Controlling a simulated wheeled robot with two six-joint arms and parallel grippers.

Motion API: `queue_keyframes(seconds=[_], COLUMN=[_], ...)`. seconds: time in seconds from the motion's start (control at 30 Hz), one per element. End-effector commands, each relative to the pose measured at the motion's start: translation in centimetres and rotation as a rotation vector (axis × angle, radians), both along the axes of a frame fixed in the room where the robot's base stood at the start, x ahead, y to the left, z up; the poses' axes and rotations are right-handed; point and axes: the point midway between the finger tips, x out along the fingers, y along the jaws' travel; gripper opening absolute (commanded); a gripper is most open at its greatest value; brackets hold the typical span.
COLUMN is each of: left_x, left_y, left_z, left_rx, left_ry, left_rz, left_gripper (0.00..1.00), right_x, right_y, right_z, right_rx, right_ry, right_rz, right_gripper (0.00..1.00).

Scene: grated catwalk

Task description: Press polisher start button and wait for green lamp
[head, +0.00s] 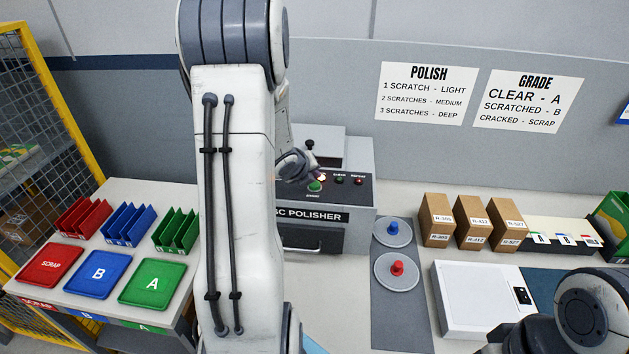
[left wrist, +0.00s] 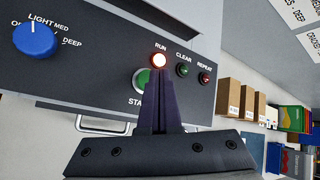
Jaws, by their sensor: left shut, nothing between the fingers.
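The disc polisher (head: 310,216) stands against the back wall, partly hidden behind my left arm. My left gripper (left wrist: 159,88) is shut and empty, its fingertips over the panel in front of the green start button (left wrist: 141,79). The fingers cover part of the button, and I cannot tell whether they touch it. The button also shows in the head view (head: 315,186). The RUN lamp (left wrist: 159,60) glows bright. The green CLEAR lamp (left wrist: 182,70) and red REPEAT lamp (left wrist: 205,78) look dark. My right gripper is out of view.
A blue dial (left wrist: 35,39) sits left on the panel. Right of the polisher are a grey mat (head: 392,310) with two discs, small boxes (head: 436,219) and a white device (head: 470,295). Colored trays (head: 97,274) and racks (head: 127,224) stand on the left table.

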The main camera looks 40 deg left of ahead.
Motion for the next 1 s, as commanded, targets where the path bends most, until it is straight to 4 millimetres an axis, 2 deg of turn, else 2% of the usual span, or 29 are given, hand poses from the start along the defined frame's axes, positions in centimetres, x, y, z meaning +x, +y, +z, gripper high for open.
queue_keyframes(seconds=[0.27, 0.8, 1.0], left_x=[0.0, 0.0, 0.0], left_y=[0.0, 0.1, 0.0], left_z=[0.1, 5.0, 5.0], left_rx=[0.0, 0.002, 0.001], left_ry=[-0.001, -0.001, -0.001], left_rz=[0.0, 0.0, 0.001], left_gripper=[0.0, 0.0, 0.0], right_x=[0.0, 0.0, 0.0], right_y=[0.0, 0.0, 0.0], right_z=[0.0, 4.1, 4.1], right_rx=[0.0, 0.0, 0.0], right_ry=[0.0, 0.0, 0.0], right_rz=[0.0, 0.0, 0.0], right_gripper=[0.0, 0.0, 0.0])
